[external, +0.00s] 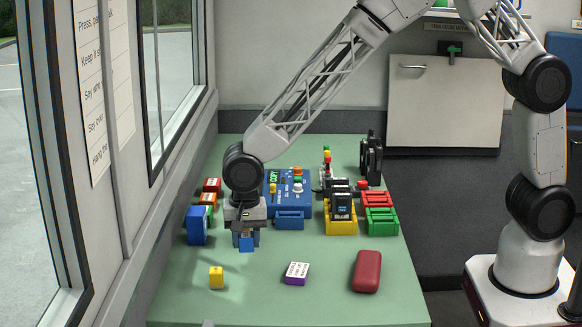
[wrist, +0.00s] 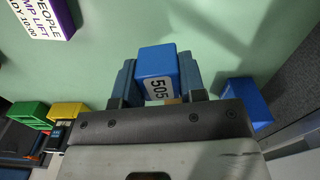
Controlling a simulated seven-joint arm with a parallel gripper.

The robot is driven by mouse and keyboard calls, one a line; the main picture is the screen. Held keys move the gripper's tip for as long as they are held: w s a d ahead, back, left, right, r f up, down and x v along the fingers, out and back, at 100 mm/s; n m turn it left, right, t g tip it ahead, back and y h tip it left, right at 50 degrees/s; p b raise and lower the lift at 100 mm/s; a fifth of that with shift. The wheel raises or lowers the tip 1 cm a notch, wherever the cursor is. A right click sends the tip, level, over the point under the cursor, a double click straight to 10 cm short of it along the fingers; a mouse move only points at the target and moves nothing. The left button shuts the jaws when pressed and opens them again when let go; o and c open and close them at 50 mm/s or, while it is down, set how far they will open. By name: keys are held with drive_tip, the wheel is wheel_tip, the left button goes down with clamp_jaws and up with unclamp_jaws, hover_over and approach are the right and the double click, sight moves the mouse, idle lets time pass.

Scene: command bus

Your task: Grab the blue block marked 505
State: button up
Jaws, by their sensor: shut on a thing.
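The blue block marked 505 (wrist: 156,66) is between my gripper's two fingers in the wrist view, with its white 505 label facing the camera. My gripper (external: 245,240) is shut on it. In the external view the blue block (external: 246,244) shows below the fingers, apparently held above the green table (external: 330,308). The fingers cover its sides, and its label cannot be read in that view.
A larger blue box (external: 197,225) stands close to the left of my gripper. A yellow block (external: 216,278), a purple-and-white block (external: 296,273) and a dark red case (external: 367,271) lie in front. Yellow (external: 340,222), red and green crates stand to the right.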

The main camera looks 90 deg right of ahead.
drive_tip(key=shift+s+d+r, duration=0.1)
drive_tip(key=shift+s, duration=0.85)
drive_tip(key=shift+s+d+r, duration=0.1)
drive_tip(key=shift+s, duration=0.8)
drive_tip(key=shift+s, duration=0.1)
